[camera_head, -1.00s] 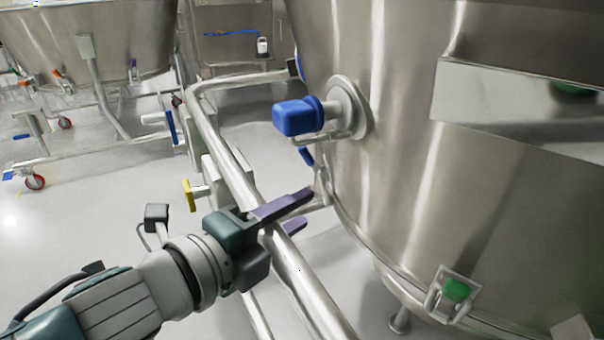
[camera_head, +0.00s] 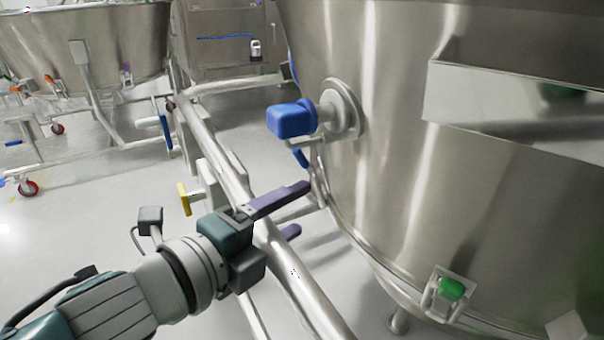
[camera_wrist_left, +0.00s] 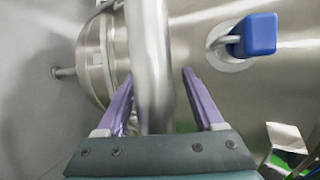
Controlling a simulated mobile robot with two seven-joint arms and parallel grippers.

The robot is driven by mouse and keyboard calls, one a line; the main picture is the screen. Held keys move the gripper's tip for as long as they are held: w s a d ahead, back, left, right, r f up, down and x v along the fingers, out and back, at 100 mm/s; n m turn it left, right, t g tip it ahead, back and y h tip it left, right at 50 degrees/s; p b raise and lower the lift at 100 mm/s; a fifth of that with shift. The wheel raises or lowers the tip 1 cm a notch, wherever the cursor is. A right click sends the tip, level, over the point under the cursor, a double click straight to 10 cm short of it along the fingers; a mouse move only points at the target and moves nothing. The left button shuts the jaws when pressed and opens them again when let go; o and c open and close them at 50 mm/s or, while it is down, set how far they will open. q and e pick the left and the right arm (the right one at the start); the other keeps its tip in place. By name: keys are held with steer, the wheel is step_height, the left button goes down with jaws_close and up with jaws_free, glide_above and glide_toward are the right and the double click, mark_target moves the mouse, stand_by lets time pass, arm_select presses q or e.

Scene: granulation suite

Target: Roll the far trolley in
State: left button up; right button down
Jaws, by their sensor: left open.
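A trolley with a large steel bowl (camera_head: 400,160) stands close in front of me and fills the right of the head view. Its tubular frame rail (camera_head: 222,158) runs from upper left to lower right. My left gripper (camera_head: 299,210) is at this rail, with its purple fingers open. In the left wrist view the rail (camera_wrist_left: 150,60) passes between the two fingers (camera_wrist_left: 162,95), with gaps on both sides. A second bowl trolley (camera_head: 95,40) stands farther back at the upper left. My right gripper is not in view.
A blue-capped fitting (camera_head: 292,119) sticks out of the near bowl, just above my left gripper. A yellow handle (camera_head: 184,198) is on the frame. A steel cabinet (camera_head: 225,45) stands at the back. The floor (camera_head: 85,215) at left is clear.

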arm_select(q)
steer(key=p+v, duration=0.3)
steer(key=v, duration=0.7)
steer(key=shift+r, duration=0.1)
steer(key=s+a+r+n+g+y+p, duration=0.1)
steer(key=a+r+n+y+p, duration=0.25)
steer(key=r+n+p, duration=0.4)
steer(key=s+a+r+n+g+y+p, duration=0.15)
steer(key=r+n+y+p, duration=0.3)
steer(key=r+p, duration=0.5)
steer(key=s+a+r+n+g+p, duration=0.3)
steer(key=s+r+n+g+p, duration=0.7)
steer(key=s+r+p, duration=0.8)
step_height(320, 180, up, 36)
steer(key=w+n+t+p, duration=0.1)
steer(key=w+t+p, duration=0.1)
steer(key=p, duration=3.4)
steer(key=shift+f+t+y+p, duration=0.15)
steer(key=shift+t+y+p, duration=0.15)
steer(key=shift+t+p, duration=0.1)
